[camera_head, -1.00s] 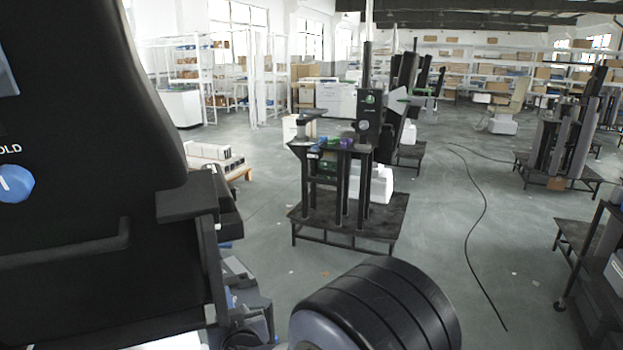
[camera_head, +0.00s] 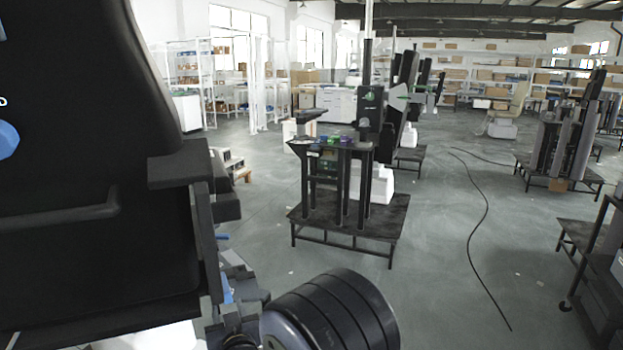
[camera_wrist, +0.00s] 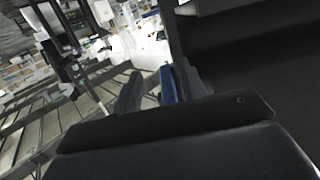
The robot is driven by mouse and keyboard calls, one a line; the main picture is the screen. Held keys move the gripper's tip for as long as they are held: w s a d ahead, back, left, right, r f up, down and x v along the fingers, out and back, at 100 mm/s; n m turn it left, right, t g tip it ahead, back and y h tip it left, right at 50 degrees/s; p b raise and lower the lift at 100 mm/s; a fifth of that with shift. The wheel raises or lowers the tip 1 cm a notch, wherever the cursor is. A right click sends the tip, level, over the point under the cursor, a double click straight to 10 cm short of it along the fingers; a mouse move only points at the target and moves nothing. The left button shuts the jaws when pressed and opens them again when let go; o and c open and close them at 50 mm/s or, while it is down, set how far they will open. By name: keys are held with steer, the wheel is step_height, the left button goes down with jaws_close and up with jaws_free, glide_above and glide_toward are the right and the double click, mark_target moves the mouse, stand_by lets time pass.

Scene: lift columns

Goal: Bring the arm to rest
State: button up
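My arm shows in the head view as a dark ribbed cylinder at the bottom centre. My gripper (camera_wrist: 158,88) shows in the wrist view, with two dark fingers standing apart and background visible between them. A narrow blue piece (camera_wrist: 168,84) stands close against the right finger; I cannot tell whether it is part of the gripper or something behind it. No held object is clear. The gripper's tips cannot be made out in the head view.
A large black machine (camera_head: 85,130) with a blue button fills the left, close to my arm. A lift-column stand (camera_head: 345,215) on a dark platform is ahead. More column stands (camera_head: 565,150) are at right. A cable (camera_head: 485,215) lies on open grey floor.

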steer(key=shift+t, duration=0.6)
steer(key=shift+f+b+v, duration=0.2)
steer(key=shift+b+v, duration=0.25)
steer(key=shift+v, duration=0.6)
steer(key=shift+f+b+v, duration=0.2)
steer(key=shift+b+v, duration=0.25)
steer(key=shift+v, duration=0.55)
steer(key=shift+d, duration=0.1)
